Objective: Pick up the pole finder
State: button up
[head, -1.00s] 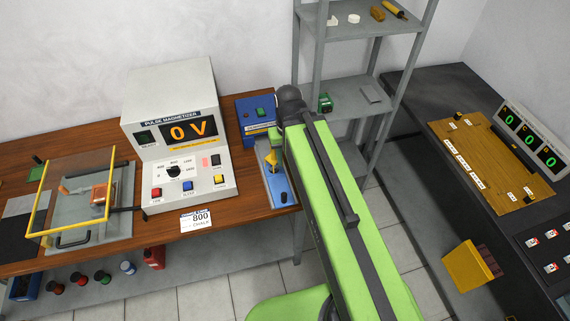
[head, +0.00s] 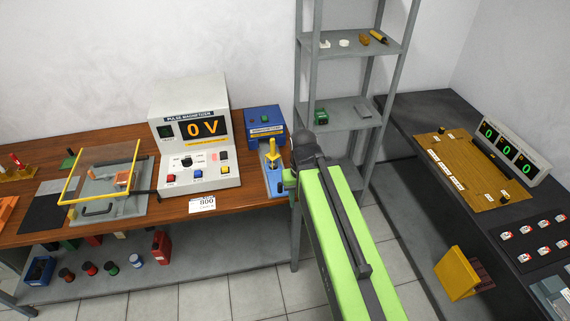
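I cannot tell for certain which thing is the pole finder. A slim yellow and black pen-like object (head: 379,37) lies on the top shelf of the grey rack, at its right end, and could be it. My green arm reaches up from the bottom of the head view to a dark joint left of the rack's legs. My gripper and its fingers do not show; the far end of the arm is hidden behind the joint and upper link. Nothing held can be seen.
The grey rack (head: 341,112) also holds small objects. Left is a wooden bench (head: 245,203) with the pulse magnetizer (head: 190,120) and a blue device with a yellow upright part (head: 272,152). Right is a dark counter (head: 425,120) with a wooden board (head: 460,170). Tiled floor between is clear.

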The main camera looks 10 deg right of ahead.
aim_at(273, 156)
jog(key=u, duration=0.15)
jog(key=i, duration=0.95)
jog(key=z, duration=0.1)
jog(key=k, duration=1.3)
jog(key=u, duration=0.55)
jog(key=i, duration=1)
jog(key=u, duration=0.65)
